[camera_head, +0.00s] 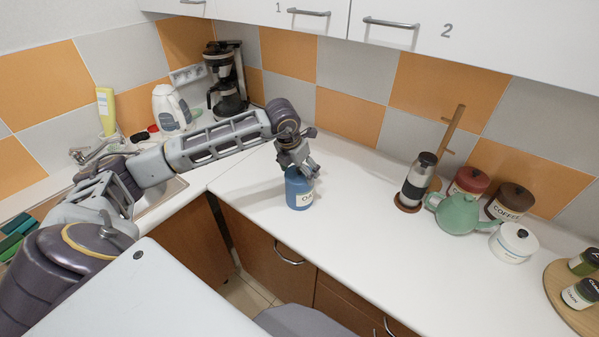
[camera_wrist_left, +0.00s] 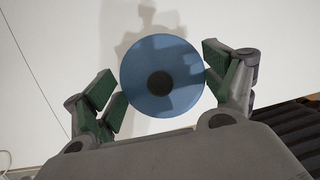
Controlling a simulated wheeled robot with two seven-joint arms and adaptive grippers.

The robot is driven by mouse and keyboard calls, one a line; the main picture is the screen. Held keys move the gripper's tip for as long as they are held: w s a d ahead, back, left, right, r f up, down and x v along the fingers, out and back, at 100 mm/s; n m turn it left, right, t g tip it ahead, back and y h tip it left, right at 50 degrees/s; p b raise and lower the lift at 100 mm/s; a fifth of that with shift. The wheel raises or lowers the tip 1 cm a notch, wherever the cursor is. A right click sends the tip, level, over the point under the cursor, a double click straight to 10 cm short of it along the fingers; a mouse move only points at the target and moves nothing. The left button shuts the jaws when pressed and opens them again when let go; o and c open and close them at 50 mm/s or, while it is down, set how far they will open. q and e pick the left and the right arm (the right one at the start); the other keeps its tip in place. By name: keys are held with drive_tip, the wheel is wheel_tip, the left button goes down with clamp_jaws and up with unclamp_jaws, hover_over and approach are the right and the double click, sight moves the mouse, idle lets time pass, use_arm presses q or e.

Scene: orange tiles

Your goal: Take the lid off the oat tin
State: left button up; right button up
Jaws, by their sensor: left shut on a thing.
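The oat tin (camera_head: 299,190) is blue with a pale label, only partly readable, and stands upright on the white counter near its front edge. My left gripper (camera_head: 298,171) reaches down over its top from the left. In the left wrist view the tin's round blue lid (camera_wrist_left: 185,60) with a dark central knob (camera_wrist_left: 160,84) sits between the two green-padded fingers (camera_wrist_left: 162,84). The left gripper is shut on the lid's rim, with the knob free. Whether the lid is seated or slightly raised cannot be told. My right gripper is not in view.
At the right stand a French press (camera_head: 418,180), a green teapot (camera_head: 458,212), red (camera_head: 470,181) and brown (camera_head: 509,202) canisters, a white pot (camera_head: 514,243) and a round board (camera_head: 556,292) with jars. The middle counter is clear.

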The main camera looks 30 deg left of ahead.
use_arm(q)
drive_tip(key=shift+r, duration=0.85)
drive_tip(key=shift+r+b, duration=0.75)
drive_tip(key=shift+r, duration=3.35)
drive_tip(key=shift+d, duration=0.1)
